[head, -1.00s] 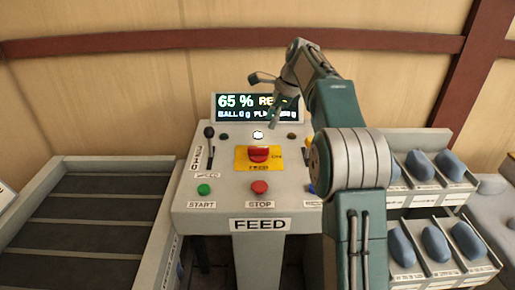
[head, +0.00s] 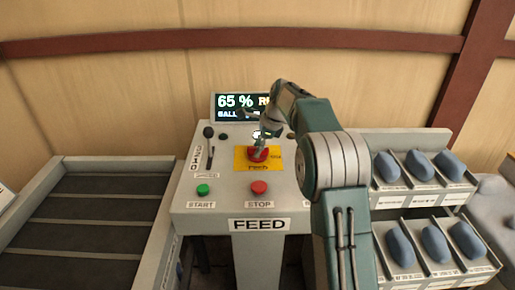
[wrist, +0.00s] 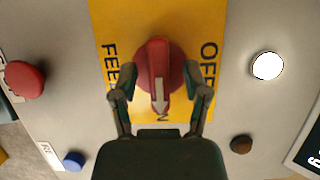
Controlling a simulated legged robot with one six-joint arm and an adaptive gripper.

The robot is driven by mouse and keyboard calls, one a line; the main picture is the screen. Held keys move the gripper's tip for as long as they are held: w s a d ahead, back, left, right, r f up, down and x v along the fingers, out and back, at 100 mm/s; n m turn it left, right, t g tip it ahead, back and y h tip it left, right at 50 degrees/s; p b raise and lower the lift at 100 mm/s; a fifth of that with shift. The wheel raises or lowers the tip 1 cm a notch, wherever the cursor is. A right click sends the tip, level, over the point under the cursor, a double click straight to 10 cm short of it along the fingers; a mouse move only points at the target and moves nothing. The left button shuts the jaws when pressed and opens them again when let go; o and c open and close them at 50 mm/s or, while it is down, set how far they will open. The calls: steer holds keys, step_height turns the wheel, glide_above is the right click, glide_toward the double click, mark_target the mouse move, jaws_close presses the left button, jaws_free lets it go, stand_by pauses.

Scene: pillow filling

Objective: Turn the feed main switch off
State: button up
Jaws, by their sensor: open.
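The feed main switch is a red rotary knob (head: 258,155) on a yellow plate (head: 242,165) in the middle of the grey FEED panel. In the wrist view the knob (wrist: 155,65) shows a raised grip bar with a white arrow pointing to the picture's bottom. Lettering on the yellow plate (wrist: 105,18) reads FEED on the left and OFF on the right, partly hidden. My gripper (wrist: 157,90) is open, with one finger on each side of the knob's lower part. I cannot tell whether the fingers touch it. In the head view my gripper (head: 259,143) is over the knob.
A green START button (head: 203,189) and a red STOP button (head: 260,187) sit near the panel's front. A lit white button (wrist: 267,66) is near the gripper. The display (head: 230,103) is partly hidden behind my arm.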

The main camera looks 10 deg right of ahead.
steer(key=shift+f, duration=0.15)
jaws_close()
steer(key=shift+n, duration=0.3)
steer(key=n+g, duration=0.1)
steer(key=n, duration=0.2)
steer(key=n+g, duration=0.1)
steer(key=n, duration=0.2)
steer(key=shift+g, duration=0.3)
steer(key=n+g+h, duration=0.1)
steer(key=n, duration=0.5)
steer(key=shift+n+g+h, duration=0.3)
steer(key=shift+g+h, duration=0.1)
jaws_free()
steer(key=shift+w, duration=0.1)
